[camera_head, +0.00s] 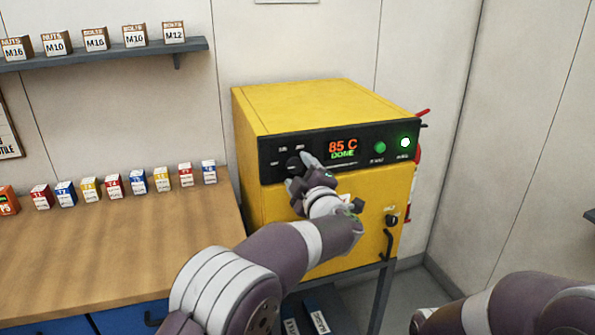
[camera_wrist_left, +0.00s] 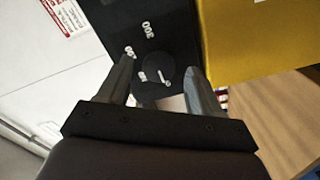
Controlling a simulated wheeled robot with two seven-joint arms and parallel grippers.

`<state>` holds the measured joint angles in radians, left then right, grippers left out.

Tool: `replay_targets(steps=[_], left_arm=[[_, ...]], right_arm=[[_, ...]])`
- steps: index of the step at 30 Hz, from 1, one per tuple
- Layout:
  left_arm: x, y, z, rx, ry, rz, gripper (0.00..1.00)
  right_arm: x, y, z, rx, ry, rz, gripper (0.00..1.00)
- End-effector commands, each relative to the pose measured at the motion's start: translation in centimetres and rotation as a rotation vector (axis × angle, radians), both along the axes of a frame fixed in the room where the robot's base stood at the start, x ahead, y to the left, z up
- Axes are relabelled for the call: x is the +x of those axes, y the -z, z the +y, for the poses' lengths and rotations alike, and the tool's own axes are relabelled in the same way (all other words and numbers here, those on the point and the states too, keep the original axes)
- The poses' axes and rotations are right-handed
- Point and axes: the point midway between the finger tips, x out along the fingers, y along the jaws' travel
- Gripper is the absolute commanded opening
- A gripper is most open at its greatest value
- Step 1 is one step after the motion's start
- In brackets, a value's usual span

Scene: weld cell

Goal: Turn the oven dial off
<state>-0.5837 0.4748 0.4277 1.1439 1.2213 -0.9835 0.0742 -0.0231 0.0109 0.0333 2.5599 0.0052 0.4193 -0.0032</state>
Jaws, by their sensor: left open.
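The yellow oven (camera_head: 290,107) stands at the middle, with a black panel whose display (camera_head: 343,149) reads "85 C DONE". The round black dial (camera_head: 293,163) is at the panel's left end, partly hidden by my gripper. My left gripper (camera_head: 300,171) is open at the panel in front of the dial. In the left wrist view the dial (camera_wrist_left: 157,67) shows between the two spread fingers (camera_wrist_left: 160,75), with white marks around it. I cannot tell whether the fingers touch it. My right arm shows at the lower right; its gripper is out of view.
A wooden bench (camera_head: 120,240) with several small boxes stands left of the oven. A shelf (camera_head: 110,54) with boxes hangs above. The door handle (camera_head: 387,245) is low on the oven.

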Motion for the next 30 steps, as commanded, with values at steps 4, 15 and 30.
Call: replay_targets(steps=[4, 15, 30], left_arm=[[-4.1, 0.2, -1.4, 0.0, 0.004, 0.0, 0.65], [-9.8, 0.1, -3.1, 0.0, 0.0, 0.001, 0.65], [-11.2, 6.8, -11.0, 0.248, 0.52, 0.252, 0.65]], right_arm=[[0.0, 1.0, 0.0, 0.0, 0.0, 0.0, 0.43], [0.0, 1.6, 0.0, 0.0, 0.0, 0.0, 0.43], [0.0, 1.2, 0.0, 0.0, 0.0, 0.0, 0.43]])
